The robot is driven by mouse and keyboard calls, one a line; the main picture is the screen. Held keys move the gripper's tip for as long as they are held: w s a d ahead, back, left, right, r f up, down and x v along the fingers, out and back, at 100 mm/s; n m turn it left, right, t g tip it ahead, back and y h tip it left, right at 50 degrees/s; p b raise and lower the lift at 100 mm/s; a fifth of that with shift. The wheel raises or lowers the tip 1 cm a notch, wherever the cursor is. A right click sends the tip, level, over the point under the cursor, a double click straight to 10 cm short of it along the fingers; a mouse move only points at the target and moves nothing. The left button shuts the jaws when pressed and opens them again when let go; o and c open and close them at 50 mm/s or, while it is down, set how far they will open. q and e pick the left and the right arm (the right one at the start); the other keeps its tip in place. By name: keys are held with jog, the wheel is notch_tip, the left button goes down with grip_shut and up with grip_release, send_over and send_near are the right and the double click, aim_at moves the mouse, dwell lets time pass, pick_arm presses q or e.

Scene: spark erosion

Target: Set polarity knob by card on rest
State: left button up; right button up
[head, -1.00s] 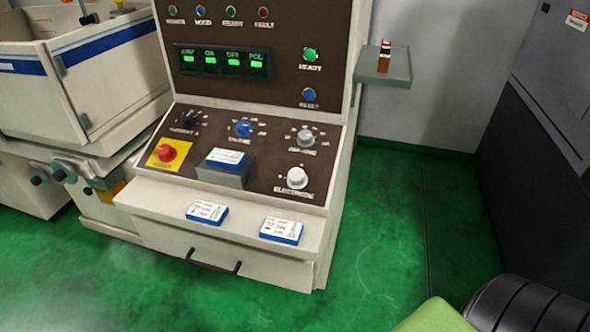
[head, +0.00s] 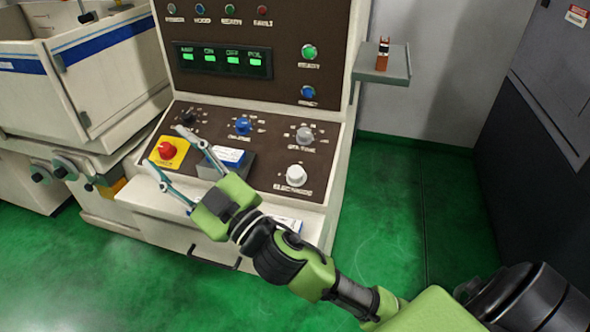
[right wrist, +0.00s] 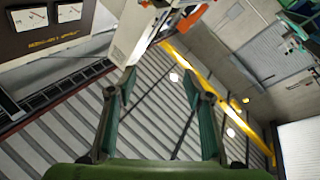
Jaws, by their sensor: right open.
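The sloped control panel holds a white knob (head: 296,175) at lower right, a blue knob (head: 242,126), a grey knob (head: 304,135) and a dark knob (head: 188,117). I cannot tell by label which is the polarity knob. In the right wrist view the open fingers (right wrist: 155,75) point toward the ceiling. My left gripper is not in view.
A red button on a yellow plate (head: 180,158) shows between my fingers. A card on the front ledge (head: 140,190) is mostly hidden by my right arm. A side shelf (head: 395,66) carries a small orange-and-black item (head: 383,53). Green floor is clear at right.

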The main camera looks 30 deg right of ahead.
jog(key=s+a+r+n+g+y, duration=0.45)
jog(key=a+r+n+y, duration=0.25)
jog(key=a+n+y, duration=0.3)
jog(key=s+a+n+g+y, duration=0.2)
jog(key=a+n+g+y, duration=0.1)
jog(key=n+g, duration=0.35)
jog(key=n+g+h, duration=0.2)
jog(key=g+h, duration=0.5)
jog(key=h, duration=1.6)
send_near(295, 171)
jog(key=p+x, duration=0.5)
jog(key=x, duration=0.3)
jog(key=shift+s+f, duration=0.1)
jog(key=shift+s, duration=0.05)
jog(key=shift+d+f, duration=0.15)
jog(key=shift+f, duration=0.4)
